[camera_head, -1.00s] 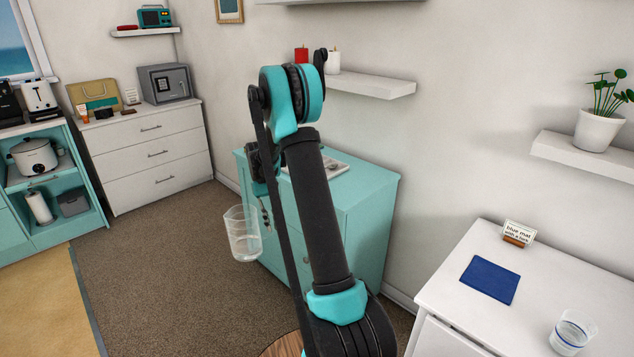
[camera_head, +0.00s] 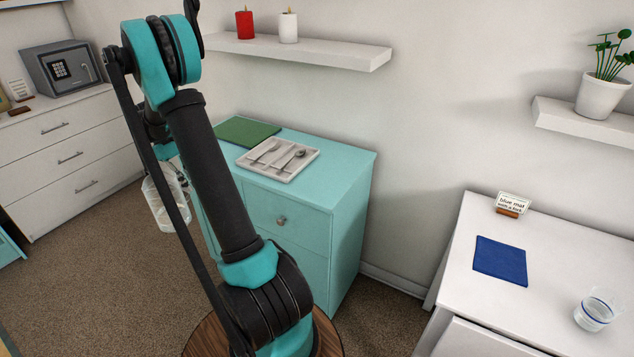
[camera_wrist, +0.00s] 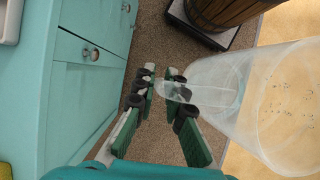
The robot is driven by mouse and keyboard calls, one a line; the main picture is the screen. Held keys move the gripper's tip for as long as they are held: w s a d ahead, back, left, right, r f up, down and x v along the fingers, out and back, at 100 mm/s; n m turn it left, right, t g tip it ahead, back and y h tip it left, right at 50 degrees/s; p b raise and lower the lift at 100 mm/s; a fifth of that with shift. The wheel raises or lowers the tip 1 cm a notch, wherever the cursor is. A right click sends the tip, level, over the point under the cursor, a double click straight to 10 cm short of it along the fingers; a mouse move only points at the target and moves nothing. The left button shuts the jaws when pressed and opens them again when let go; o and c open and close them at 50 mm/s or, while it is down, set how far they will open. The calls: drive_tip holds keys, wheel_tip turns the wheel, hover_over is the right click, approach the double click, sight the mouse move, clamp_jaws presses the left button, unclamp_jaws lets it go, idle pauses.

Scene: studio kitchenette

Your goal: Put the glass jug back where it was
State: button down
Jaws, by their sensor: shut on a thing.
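The clear glass jug (camera_head: 165,205) hangs in my gripper (camera_head: 180,178), in front of the teal cabinet's left side and above the carpet. My arm hides part of the jug and most of the gripper in the head view. In the wrist view my gripper (camera_wrist: 162,85) is shut on the handle of the jug (camera_wrist: 255,105), whose body lies to the right of the fingers. A blue mat (camera_head: 500,261) lies bare on the white table at the right. A green mat (camera_head: 247,132) lies on the teal cabinet top, with nothing seen on it.
A cutlery tray (camera_head: 278,158) sits on the teal cabinet (camera_head: 345,165). The white table (camera_head: 465,300) holds a small sign (camera_head: 512,203) and a drinking glass (camera_head: 597,312). A wall shelf (camera_head: 330,52) with two candles hangs above the cabinet. White drawers (camera_head: 75,150) stand left.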

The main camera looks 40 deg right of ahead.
drive_tip(key=s+d+r+n+t+h, duration=0.15)
drive_tip(key=d+r+n, duration=0.35)
drive_tip(key=d, duration=0.5)
drive_tip(key=s+d+r+n+t+h, duration=0.1)
drive_tip(key=s+d+r+n, duration=0.25)
drive_tip(key=d+r, duration=0.5)
drive_tip(key=s+d+r+n+t, duration=0.4)
drive_tip(key=s+d+r+n, duration=0.4)
drive_tip(key=s+d+r, duration=0.45)
drive_tip(key=shift+g+h, duration=0.25)
drive_tip(key=shift+h, duration=0.1)
drive_tip(key=f, duration=0.7)
drive_tip(key=w+d+f, duration=0.1)
drive_tip(key=f, duration=0.6)
drive_tip(key=d+f, duration=0.1)
drive_tip(key=f, duration=0.6)
drive_tip(key=shift+w+f, duration=0.1)
drive_tip(key=shift+w, duration=0.05)
drive_tip(key=c, duration=1.6)
unclamp_jaws()
drive_tip(key=shift+a+f, duration=0.1)
